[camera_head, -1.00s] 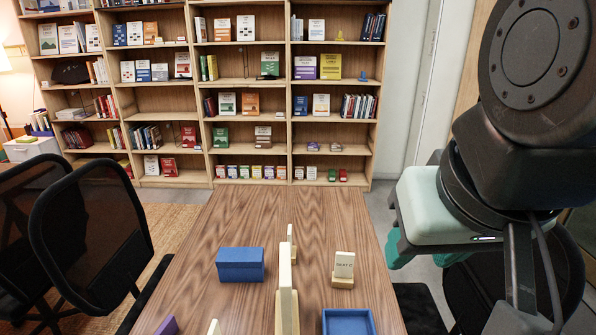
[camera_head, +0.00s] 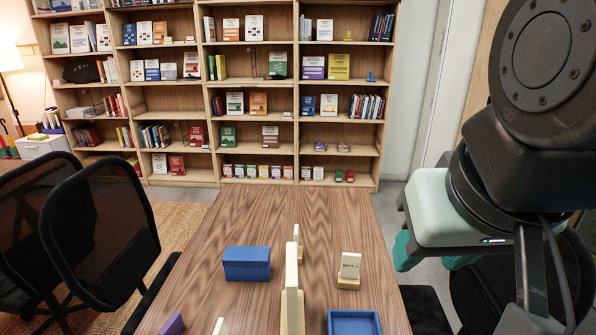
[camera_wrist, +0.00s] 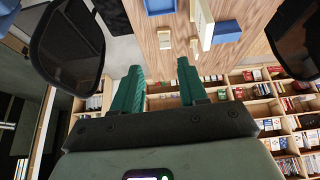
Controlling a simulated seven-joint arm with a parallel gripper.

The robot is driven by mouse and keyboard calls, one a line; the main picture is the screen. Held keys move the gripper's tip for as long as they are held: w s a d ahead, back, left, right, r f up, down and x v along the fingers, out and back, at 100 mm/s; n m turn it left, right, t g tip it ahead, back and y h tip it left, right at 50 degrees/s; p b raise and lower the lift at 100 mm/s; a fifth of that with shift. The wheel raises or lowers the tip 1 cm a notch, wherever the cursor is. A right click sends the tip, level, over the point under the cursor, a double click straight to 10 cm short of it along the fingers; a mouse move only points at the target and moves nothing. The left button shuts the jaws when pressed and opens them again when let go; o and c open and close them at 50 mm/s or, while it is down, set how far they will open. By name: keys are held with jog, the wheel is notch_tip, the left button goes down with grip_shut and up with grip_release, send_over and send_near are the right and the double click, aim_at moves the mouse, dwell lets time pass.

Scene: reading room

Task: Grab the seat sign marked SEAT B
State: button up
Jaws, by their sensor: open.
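A small cream seat sign (camera_head: 350,265) stands upright in a wooden base on the right of the table. Its lettering looks like SEAT and a last letter I cannot read surely. Another cream sign (camera_head: 297,236) stands nearly edge-on near the table's middle, its face hidden. A cream upright piece (camera_head: 218,326) is cut off at the bottom edge. No marking SEAT B is legible. My gripper (camera_head: 430,260) is open and empty, right of the table and apart from the signs. Its teal fingers show apart in the wrist view (camera_wrist: 160,82).
A tall cream panel (camera_head: 291,275) in a wooden base stands on the table (camera_head: 210,300). A blue box (camera_head: 246,263) lies left of it, a blue tray (camera_head: 377,318) right, a purple item (camera_head: 173,324) front left. Black chairs (camera_head: 100,235) flank the left side. The table's far half is clear.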

jog(key=w+a+f+n+h, duration=0.5)
jog(key=a+f+n, duration=0.2)
jog(key=f+n, duration=0.2)
jog(key=w+a+f+n+h, duration=0.6)
jog(key=f+n, duration=0.2)
jog(key=f, duration=0.1)
jog(key=s+a+f+n+t+y, duration=0.3)
jog(key=a+f+n+t+y, duration=0.25)
jog(key=a+f+n, duration=0.3)
jog(key=s+a+f+n+t+y, duration=0.2)
jog(key=a+f+n+t+y, duration=0.3)
jog(key=a+f+n+t, duration=0.3)
jog(key=shift+n+g, duration=0.55)
jog(key=shift+n, duration=0.2)
jog(key=f, duration=0.5)
jog(key=a+f, duration=0.1)
jog(key=f, duration=0.1)
jog(key=shift+w+a+f, duration=0.1)
jog(key=shift+w+f, duration=0.05)
jog(key=shift+f, duration=0.05)
jog(key=w, duration=0.6)
jog(key=shift+w, duration=0.35)
jog(key=shift+c, duration=0.3)
grip_shut()
